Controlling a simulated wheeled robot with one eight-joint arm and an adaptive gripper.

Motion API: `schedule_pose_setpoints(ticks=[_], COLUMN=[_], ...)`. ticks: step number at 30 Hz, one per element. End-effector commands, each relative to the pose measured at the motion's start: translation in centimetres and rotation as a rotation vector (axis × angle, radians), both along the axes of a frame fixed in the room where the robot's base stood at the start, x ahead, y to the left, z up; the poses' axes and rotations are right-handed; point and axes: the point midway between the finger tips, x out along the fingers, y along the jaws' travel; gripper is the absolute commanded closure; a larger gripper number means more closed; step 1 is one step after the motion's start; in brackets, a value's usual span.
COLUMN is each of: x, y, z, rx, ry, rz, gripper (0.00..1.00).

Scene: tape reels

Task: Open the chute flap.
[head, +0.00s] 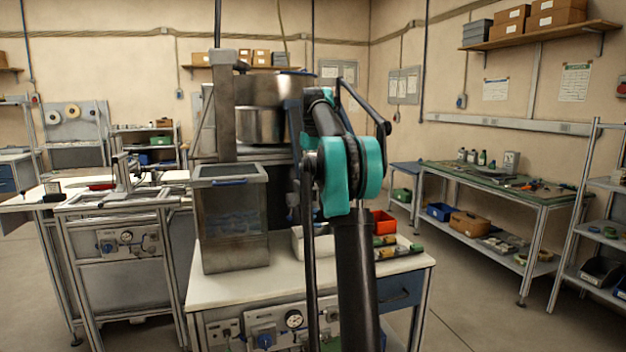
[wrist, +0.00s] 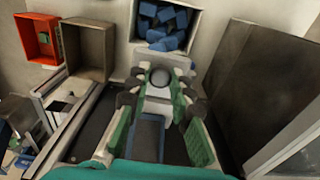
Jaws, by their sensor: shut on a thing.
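My gripper (wrist: 152,148) shows in the wrist view with green pads on its two fingers. A blue bar-like handle (wrist: 148,135) lies between the fingers, and the gripper is shut on it. Behind it is a dark panel (wrist: 95,135), which appears to be the chute flap. How far the flap stands open cannot be told. In the head view my arm covers the gripper and the flap. The grey machine with a metal drum (head: 260,127) stands behind my arm.
A clear-fronted hopper (head: 232,222) with a blue lid handle stands left on the white table (head: 222,288). A bin of blue pieces (wrist: 198,28), an orange bin (wrist: 32,38) and a brown box (wrist: 88,45) are near the gripper. Floor right of the table is clear.

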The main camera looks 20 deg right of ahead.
Motion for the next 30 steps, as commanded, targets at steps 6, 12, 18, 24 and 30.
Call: schedule_pose_setpoints(ticks=[6,12,18,24,30], x=[0.19,0.19,0.2,0.18,0.17], y=[-0.02,-0.02,-0.01,-0.01,0.0], z=[0.02,0.03,0.02,0.05,0.08], rx=[0.0,0.0,0.0,0.0,0.0], ry=[0.024,0.026,0.025,0.025,0.025], rz=[0.001,0.001,0.001,0.001,0.001], gripper=[1.0,1.0,0.77,0.58,0.58])
